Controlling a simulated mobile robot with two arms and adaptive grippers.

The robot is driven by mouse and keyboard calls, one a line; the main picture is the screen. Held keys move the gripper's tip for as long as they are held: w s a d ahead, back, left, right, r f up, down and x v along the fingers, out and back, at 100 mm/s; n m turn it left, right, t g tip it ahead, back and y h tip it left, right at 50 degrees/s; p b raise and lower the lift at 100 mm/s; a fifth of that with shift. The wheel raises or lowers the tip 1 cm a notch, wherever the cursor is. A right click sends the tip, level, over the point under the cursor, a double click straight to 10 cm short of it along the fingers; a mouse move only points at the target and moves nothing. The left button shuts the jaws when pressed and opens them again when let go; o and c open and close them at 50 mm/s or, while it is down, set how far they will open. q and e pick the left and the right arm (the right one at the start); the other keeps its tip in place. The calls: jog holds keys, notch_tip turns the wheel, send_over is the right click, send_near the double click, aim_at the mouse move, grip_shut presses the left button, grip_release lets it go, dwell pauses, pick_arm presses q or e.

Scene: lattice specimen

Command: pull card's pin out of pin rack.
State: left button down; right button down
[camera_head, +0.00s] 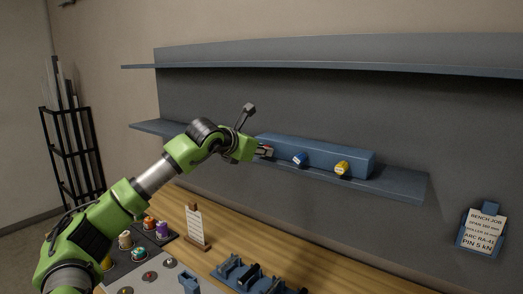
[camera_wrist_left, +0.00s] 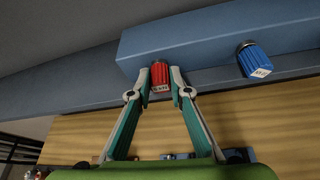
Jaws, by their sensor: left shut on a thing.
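The pin rack (camera_head: 325,155) is a long blue block on the grey shelf, with pin heads on its front. My left gripper (camera_head: 264,152) is at the rack's left end. In the left wrist view my left gripper (camera_wrist_left: 160,76) is shut on the red pin (camera_wrist_left: 160,73), a fingertip on each side of its knurled head. The red pin is at the rack's front face; its shank is hidden. The blue pin (camera_head: 300,159) and the yellow pin (camera_head: 342,168) sit in the rack to the right. The card (camera_head: 484,230) at the right reads "BENCH JOB" and "PIN 5 kN". The pin labels are too small to read surely.
The wooden bench below holds a small sign (camera_head: 195,228), several coloured pieces on a dark board at the left, and blue fixtures (camera_head: 258,275) at the front. An upper shelf (camera_head: 330,63) runs above the rack. A black stand (camera_head: 72,150) with rods is at the far left.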

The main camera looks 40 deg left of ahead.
dwell(0.7)
pick_arm(q)
jog(key=shift+s+b, duration=0.55)
jog(key=shift+b, duration=0.1)
dwell(0.3)
jog(key=s+d+b, duration=0.1)
jog(key=s+b, duration=0.6)
jog(key=shift+s, duration=0.2)
dwell(0.4)
